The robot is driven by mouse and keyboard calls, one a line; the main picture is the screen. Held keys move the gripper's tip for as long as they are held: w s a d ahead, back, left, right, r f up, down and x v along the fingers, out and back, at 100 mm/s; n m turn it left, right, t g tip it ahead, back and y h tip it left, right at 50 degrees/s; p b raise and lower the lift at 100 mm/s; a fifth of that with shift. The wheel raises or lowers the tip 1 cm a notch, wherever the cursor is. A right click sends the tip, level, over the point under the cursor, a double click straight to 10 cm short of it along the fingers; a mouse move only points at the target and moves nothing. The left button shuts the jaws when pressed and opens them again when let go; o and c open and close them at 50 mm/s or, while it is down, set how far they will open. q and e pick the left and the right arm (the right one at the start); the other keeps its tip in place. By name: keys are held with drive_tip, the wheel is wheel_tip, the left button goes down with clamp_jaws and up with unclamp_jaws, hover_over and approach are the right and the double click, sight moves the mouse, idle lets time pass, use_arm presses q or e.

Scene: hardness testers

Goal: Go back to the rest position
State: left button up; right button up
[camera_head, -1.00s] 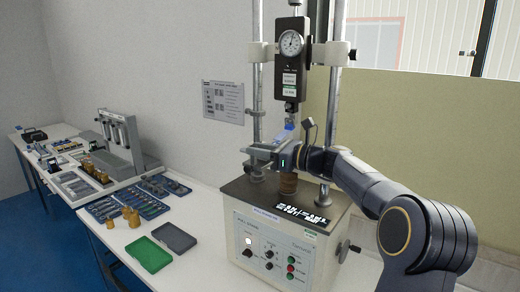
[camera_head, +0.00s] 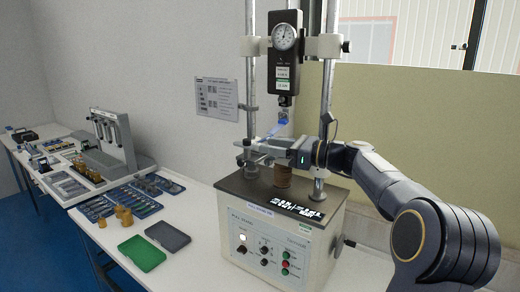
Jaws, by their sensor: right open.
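My right gripper (camera_head: 252,147) is open, with its fingers pointing left, above the base plate of the test stand (camera_head: 275,225). It is in front of the stand's posts, just below a blue piece (camera_head: 270,130) that slants down under the dial gauge (camera_head: 284,37). Whether the fingers touch the blue piece cannot be told. My right arm (camera_head: 375,178) reaches in from the right. A brown cylinder (camera_head: 283,177) stands on the base plate below the gripper. My left gripper is not in view.
A green tray (camera_head: 142,254) and a grey tray (camera_head: 168,237) lie on the white table. Several brass weights (camera_head: 124,215) stand behind them, near blue tool trays (camera_head: 145,192). Another device (camera_head: 112,142) stands at the far left. A tan panel (camera_head: 420,125) is behind the arm.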

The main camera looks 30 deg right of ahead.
drive_tip(key=shift+s+d, duration=0.35)
drive_tip(key=shift+s, duration=0.25)
drive_tip(key=s+a+f+n+g+h, duration=0.1)
drive_tip(key=s+a+f+n+g, duration=0.2)
drive_tip(key=s+a+f+n, duration=0.35)
drive_tip(key=s+a+f+n+g+h, duration=0.1)
drive_tip(key=s+a+f+n+g, duration=0.25)
drive_tip(key=s+a+n, duration=0.55)
drive_tip(key=s+a+f+n+g+h, duration=0.1)
drive_tip(key=s+a+f+n+h, duration=0.1)
drive_tip(key=s+f+n, duration=0.4)
drive_tip(key=s+a+f+n+g+h, duration=0.2)
drive_tip(key=s+a+f+n, duration=0.2)
drive_tip(key=s+f+n, duration=0.2)
wheel_tip(320, 180, down, 5)
drive_tip(key=shift+s+r, duration=0.2)
drive_tip(key=shift+s, duration=0.85)
drive_tip(key=shift+f, duration=0.1)
